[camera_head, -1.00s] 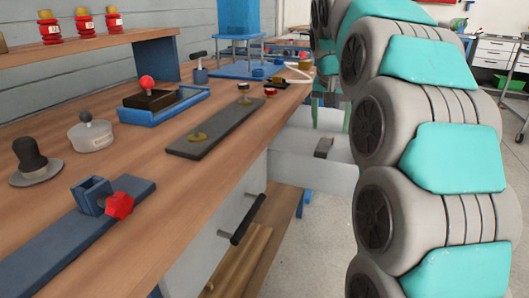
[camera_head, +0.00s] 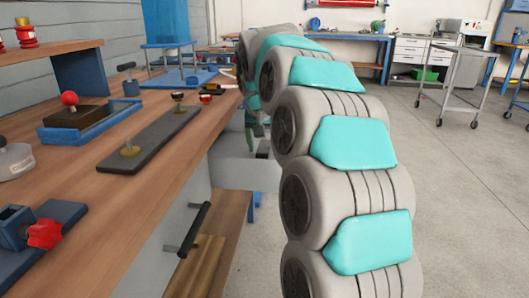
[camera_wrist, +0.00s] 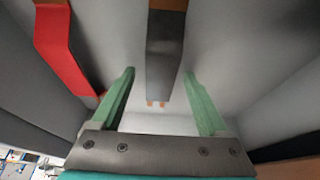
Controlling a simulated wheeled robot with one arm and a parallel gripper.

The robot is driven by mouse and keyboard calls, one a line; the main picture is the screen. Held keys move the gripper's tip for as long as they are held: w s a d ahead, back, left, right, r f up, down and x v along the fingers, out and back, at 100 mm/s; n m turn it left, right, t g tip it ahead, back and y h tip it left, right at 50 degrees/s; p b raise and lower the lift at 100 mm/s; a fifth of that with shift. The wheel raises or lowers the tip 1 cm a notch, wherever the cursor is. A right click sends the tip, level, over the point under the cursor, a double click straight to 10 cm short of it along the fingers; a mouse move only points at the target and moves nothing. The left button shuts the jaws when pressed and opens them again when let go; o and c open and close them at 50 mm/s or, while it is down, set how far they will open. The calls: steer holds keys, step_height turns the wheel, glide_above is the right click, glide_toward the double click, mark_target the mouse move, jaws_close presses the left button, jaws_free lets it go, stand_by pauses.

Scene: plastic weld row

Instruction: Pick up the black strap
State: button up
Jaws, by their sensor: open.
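The black strap (camera_wrist: 165,45) shows in the wrist view as a dark bent strip with a brown part at its top edge. It lies in a grey drawer (camera_head: 232,176) that stands pulled out from the bench. My gripper (camera_wrist: 158,75) has two green fingers, spread apart, one on each side of the strap's lower end in the picture. Nothing is clamped between them. I cannot tell whether the fingers touch the strap. In the head view my arm partly hides the gripper over the drawer.
A red strap (camera_wrist: 62,50) lies left of the black one in the wrist view. The wooden bench (camera_head: 120,215) runs along the left, carrying a dark plate (camera_head: 150,138) and a blue tray (camera_head: 92,125). Open floor (camera_head: 455,190) lies to the right.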

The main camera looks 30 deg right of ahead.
jaws_close()
stand_by(0.5)
